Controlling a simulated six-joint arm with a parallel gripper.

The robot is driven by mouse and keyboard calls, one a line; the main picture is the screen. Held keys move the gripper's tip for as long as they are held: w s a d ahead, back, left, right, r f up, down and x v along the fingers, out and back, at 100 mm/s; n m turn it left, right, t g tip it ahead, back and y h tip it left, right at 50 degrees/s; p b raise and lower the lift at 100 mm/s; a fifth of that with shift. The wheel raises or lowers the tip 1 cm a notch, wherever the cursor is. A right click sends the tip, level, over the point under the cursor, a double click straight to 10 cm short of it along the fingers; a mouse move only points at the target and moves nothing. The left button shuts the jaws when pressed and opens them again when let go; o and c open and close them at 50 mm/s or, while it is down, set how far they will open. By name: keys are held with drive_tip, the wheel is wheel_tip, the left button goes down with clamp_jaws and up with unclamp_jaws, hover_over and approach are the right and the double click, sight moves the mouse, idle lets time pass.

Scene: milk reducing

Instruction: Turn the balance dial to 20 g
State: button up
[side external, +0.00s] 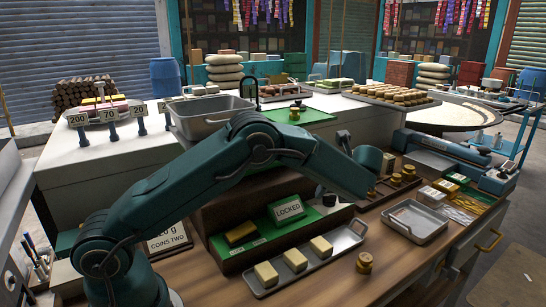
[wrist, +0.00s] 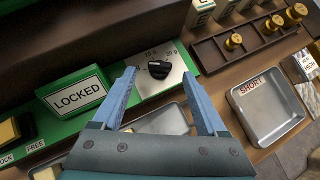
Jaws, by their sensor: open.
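The balance dial (wrist: 159,69) is a black knob on a pale metal plate (wrist: 150,86) set in a green panel. Printed marks stand above it; the right one reads 20 g, and the left one is too small to read surely. Which mark the knob points at is unclear. My gripper (wrist: 159,74) is open and empty, with one blue finger on each side of the dial in the wrist view. Contact cannot be told. In the side view the dial (side external: 329,200) is a small dark knob near my forearm's end; my fingers are hidden there.
A LOCKED sign (wrist: 77,98) stands left of the dial. A metal tray marked SHORT (wrist: 266,106) lies to the right. A rack (wrist: 245,44) with brass weights is behind it. A long tray with several pale blocks (side external: 295,260) lies in front of the green panel.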

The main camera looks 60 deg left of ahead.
sight(329, 196)
drive_tip(key=shift+x, duration=1.5)
clamp_jaws()
drive_tip(key=shift+s+a+m, duration=0.1)
drive_tip(key=shift+m, duration=0.2)
drive_tip(key=shift+s+a+m+t+h, duration=0.1)
drive_tip(key=shift+m+t+h, duration=0.35)
drive_tip(key=shift+m, duration=0.25)
drive_tip(key=shift+s+a+m+t+h, duration=0.1)
drive_tip(key=shift+m+t+h, duration=0.25)
drive_tip(key=shift+m+t, duration=0.3)
drive_tip(key=shift+s+a+m+t+h, duration=0.15)
drive_tip(key=shift+m+t+h, duration=0.45)
drive_tip(key=shift+m+h, duration=0.8)
drive_tip(key=shift+a+r+m, duration=0.1)
drive_tip(key=shift+m, duration=0.65)
